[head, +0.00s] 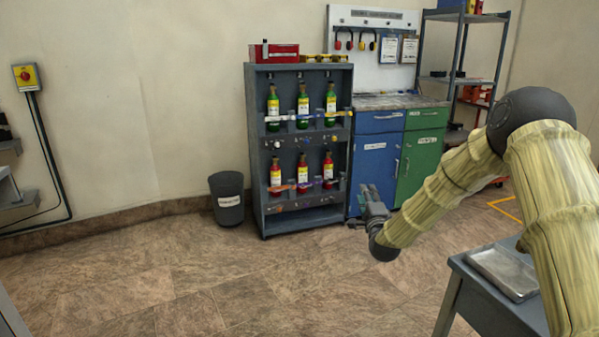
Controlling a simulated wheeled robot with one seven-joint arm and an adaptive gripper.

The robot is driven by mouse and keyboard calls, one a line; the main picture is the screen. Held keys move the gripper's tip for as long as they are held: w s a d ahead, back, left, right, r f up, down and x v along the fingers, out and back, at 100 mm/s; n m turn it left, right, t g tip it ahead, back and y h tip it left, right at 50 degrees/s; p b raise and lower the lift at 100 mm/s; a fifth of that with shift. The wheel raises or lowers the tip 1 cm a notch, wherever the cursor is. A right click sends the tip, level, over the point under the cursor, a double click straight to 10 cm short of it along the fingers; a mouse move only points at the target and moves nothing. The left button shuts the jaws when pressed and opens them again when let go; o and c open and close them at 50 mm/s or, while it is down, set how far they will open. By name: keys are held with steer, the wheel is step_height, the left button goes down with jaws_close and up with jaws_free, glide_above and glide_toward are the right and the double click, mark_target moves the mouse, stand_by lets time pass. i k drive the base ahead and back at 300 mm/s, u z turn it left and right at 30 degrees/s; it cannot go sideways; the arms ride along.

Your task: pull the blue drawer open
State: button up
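The blue drawer (372,124) is the top front of the blue half of a low cabinet against the back wall. My gripper (368,192) shows in front of the lower part of this door, well below the drawer in the picture. It looks apart from the drawer. It is small and dark, and I cannot make out its fingers clearly. Nothing is seen held in it.
A grey rack (257,180) with several green and red bottles stands left of the blue cabinet. A green cabinet (420,160) adjoins on the right. A dark bin (227,197) stands by the wall. A grey table (490,297) with a metal tray is front right. Floor is clear front left.

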mark_target(369, 122)
steer(key=i, duration=2.7)
steer(key=z, duration=2.2)
steer(key=i, duration=1.1)
steer(key=u, duration=2)
